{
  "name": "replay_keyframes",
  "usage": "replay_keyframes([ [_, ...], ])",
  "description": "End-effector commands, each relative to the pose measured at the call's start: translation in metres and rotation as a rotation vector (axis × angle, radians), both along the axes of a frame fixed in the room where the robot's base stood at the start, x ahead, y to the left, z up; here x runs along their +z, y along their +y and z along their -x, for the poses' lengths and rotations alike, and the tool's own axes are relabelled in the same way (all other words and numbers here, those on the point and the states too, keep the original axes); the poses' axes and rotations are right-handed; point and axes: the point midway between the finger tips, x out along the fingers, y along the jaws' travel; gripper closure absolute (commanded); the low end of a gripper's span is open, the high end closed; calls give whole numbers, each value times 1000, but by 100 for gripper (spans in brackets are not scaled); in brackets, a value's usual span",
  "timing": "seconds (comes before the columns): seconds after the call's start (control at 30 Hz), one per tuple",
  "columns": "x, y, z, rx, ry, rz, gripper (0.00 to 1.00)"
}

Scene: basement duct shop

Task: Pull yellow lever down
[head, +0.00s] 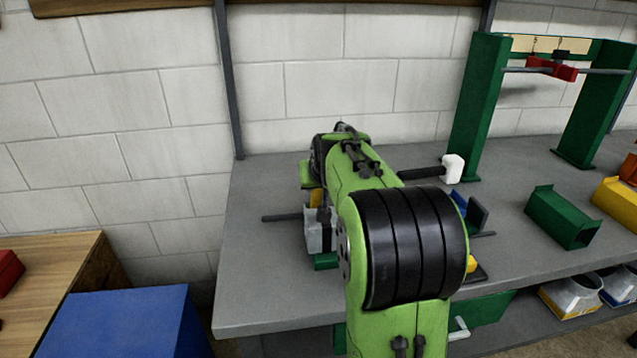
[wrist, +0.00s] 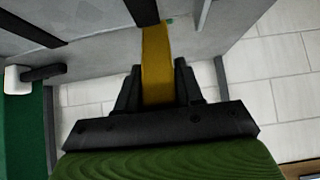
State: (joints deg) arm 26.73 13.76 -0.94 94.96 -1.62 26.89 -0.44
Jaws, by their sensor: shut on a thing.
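The yellow lever (wrist: 157,50) runs between the two black fingers of my gripper (wrist: 158,78) in the wrist view. The fingers are closed on its sides, and its far end reaches up toward a grey surface. In the head view my green arm hides most of this spot. A small yellow piece, seemingly the lever (head: 316,198), shows at the left of my wrist, above a grey block (head: 318,232) on the bench. My gripper's fingertips are hard to make out in the head view.
The grey bench (head: 262,262) stands against a white block wall. A white-tipped black handle (head: 453,168) sticks out right of my arm. A green frame (head: 478,110) with a red piece (head: 552,68), a green channel (head: 563,216) and a yellow bin (head: 618,203) are further right.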

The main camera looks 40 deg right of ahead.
Motion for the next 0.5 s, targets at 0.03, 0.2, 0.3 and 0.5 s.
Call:
replay_keyframes([
  [0.03,-2,1,1,1,4,-2,100],
  [0.2,-4,2,2,1,4,-2,100],
  [0.3,-4,2,2,1,4,-2,100],
  [0.5,-5,2,2,1,5,-3,100],
])
